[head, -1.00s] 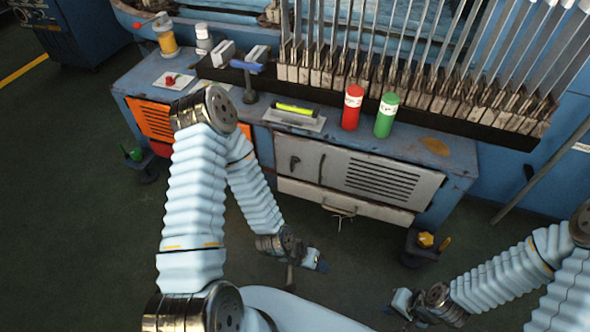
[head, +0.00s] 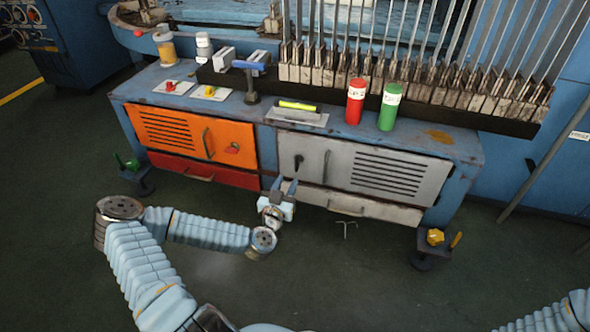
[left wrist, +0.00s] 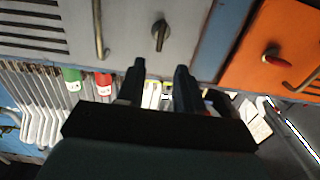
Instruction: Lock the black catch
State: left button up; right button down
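The black catch (head: 298,160) is a small turn-handle on the grey door (head: 330,165), near its left edge. In the left wrist view, which is upside down, the black catch (left wrist: 159,35) shows with its handle roughly vertical. My left gripper (head: 284,187) is in front of and below the catch in the head view. In the left wrist view my left gripper (left wrist: 160,68) has its two dark fingers apart, with nothing between them. The catch lies beyond the fingertips, lined up with the gap, and looks apart from them. My right gripper is out of view.
Beside the catch is the grey door's bar handle (head: 325,168). The orange door (head: 195,135) to the left has a red catch (head: 232,148). A drawer front (head: 350,205) lies below the grey door. Red (head: 355,102) and green (head: 389,107) bottles stand on top.

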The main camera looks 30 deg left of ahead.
aim_at(296, 164)
pick_arm(q)
jog(key=x, duration=0.8)
jog(key=shift+w+b, duration=0.15)
jog(key=shift+b, duration=0.25)
grip_shut()
